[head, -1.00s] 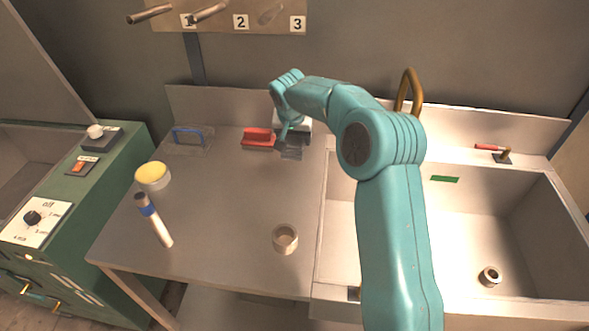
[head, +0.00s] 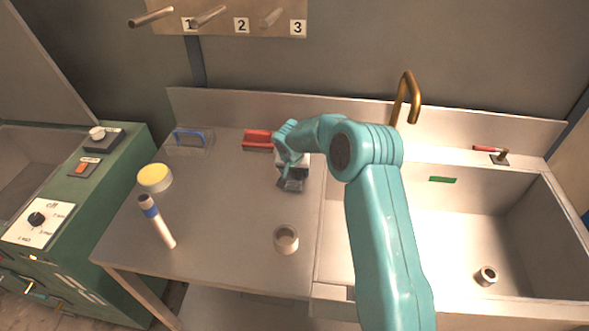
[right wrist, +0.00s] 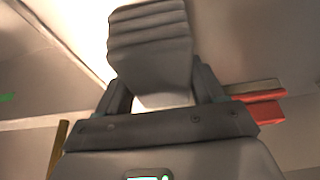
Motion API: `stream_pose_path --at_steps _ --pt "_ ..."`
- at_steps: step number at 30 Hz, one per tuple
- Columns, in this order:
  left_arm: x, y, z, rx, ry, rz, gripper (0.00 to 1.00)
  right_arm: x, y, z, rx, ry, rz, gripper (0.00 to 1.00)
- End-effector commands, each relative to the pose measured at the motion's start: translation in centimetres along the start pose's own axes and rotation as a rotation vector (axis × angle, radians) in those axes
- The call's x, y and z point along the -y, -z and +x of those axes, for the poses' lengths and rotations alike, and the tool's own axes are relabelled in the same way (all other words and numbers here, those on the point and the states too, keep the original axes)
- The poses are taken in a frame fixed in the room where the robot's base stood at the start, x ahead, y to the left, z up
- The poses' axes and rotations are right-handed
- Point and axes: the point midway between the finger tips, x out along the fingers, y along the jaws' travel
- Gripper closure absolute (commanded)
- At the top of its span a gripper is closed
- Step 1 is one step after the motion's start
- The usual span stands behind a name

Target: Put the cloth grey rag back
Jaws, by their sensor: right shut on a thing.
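The grey rag (right wrist: 150,45) is a folded, ridged grey cloth between the fingers of my right gripper (right wrist: 160,88) in the right wrist view. The gripper is shut on it. In the head view my right gripper (head: 291,177) is over the back right of the worktop, with the dark grey rag (head: 290,185) below it. I cannot tell whether the rag touches the worktop. My left gripper is not in view.
A red tray (head: 257,140) and a clear box with a blue handle (head: 190,139) are at the back. The sink (head: 450,240) is right. Numbered pegs (head: 208,17) are above.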

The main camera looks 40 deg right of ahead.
Motion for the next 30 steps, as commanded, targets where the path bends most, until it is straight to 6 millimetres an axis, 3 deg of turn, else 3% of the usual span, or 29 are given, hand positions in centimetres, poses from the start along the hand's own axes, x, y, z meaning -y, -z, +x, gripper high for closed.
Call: stream_pose_path --at_steps 4,5,7,15,19,20,30 --pt "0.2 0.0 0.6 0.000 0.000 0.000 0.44 0.0 -0.1 0.4 -0.001 0.000 0.000 0.56" --pt "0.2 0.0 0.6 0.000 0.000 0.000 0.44 0.0 -0.1 0.3 -0.001 0.000 -0.001 0.29" --pt "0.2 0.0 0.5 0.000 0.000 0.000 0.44 0.0 -0.1 0.2 0.000 0.000 -0.001 0.07" --pt "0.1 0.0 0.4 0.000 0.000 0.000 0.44 0.0 -0.1 0.2 0.000 0.000 0.000 0.07" --pt "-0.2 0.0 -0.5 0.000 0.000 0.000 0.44 0.0 0.2 -0.5 0.000 0.000 0.000 0.07" --pt "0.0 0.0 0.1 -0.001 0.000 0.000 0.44 0.1 0.1 -0.6 -0.002 0.001 0.000 0.07" --pt "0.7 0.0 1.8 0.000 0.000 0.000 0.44 0.1 0.0 -8.3 -0.004 0.003 -0.001 0.07"
